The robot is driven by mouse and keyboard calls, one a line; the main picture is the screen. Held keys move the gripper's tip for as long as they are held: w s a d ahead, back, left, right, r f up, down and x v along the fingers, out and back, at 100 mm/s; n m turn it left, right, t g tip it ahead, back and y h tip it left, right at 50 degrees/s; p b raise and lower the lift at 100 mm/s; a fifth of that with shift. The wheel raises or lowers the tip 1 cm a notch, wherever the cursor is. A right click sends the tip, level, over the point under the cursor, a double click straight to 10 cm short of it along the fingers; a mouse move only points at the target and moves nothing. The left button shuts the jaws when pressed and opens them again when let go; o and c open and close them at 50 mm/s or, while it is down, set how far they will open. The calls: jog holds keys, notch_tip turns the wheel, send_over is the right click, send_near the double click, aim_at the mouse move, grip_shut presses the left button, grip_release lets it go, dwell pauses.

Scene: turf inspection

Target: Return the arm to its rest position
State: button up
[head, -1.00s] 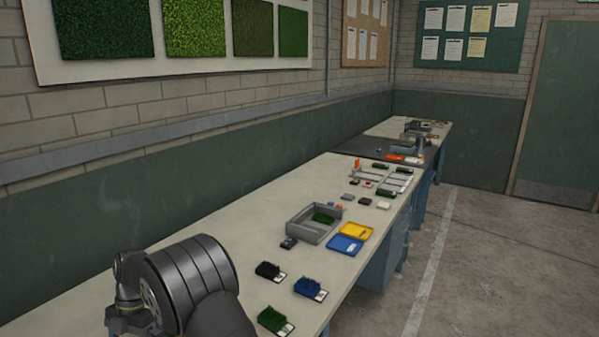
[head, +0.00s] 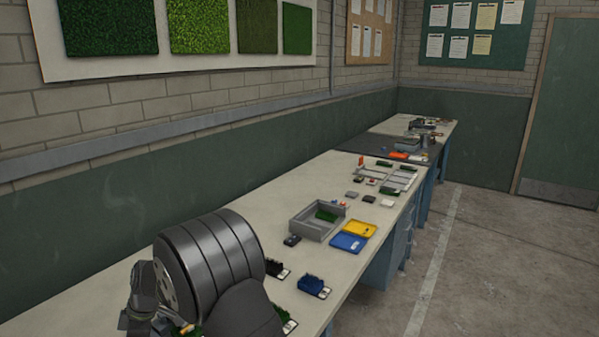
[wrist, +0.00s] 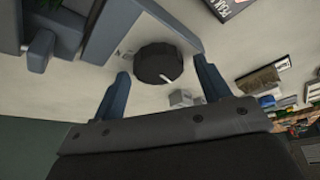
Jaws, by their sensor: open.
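My gripper (wrist: 163,82) shows in the wrist view with its two blue-grey fingers spread apart. Nothing is held between them. A dark round knob with a white mark (wrist: 155,66) appears beyond the fingertips, in the gap; I cannot tell the distance. In the head view my arm fills the lower left, over the near part of the bench (head: 265,207). I cannot make out the fingers there.
A grey tray with green turf (head: 310,228) stands mid-bench, with yellow (head: 359,228) and blue (head: 348,243) trays beside it. A blue bristly sample (head: 312,285) and a black one (head: 277,268) lie near my arm. A green sample (head: 286,318) is mostly hidden.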

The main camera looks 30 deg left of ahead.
jog(key=m+t+y, duration=0.1)
jog(key=m, duration=0.2)
jog(key=shift+m, duration=0.3)
jog(key=shift+o, duration=0.4)
jog(key=o, duration=0.6)
jog(key=w+d+r+n+t, duration=0.1)
jog(key=w+d+r+n, duration=0.3)
jog(key=w+r, duration=0.35)
jog(key=w+d+r+n+t+y, duration=0.1)
jog(key=w+d+r+n, duration=0.25)
jog(key=w+r, duration=0.35)
jog(key=w+d+r+n+t, duration=0.1)
jog(key=w+d+r+n, duration=0.3)
jog(key=r, duration=0.5)
jog(key=shift+m, duration=0.45)
jog(key=x, duration=0.3)
jog(key=w+x, duration=0.1)
jog(key=x, duration=0.6)
jog(key=shift+w, duration=0.15)
jog(key=shift+r, duration=0.1)
jog(key=v, duration=1)
jog(key=shift+d, duration=0.15)
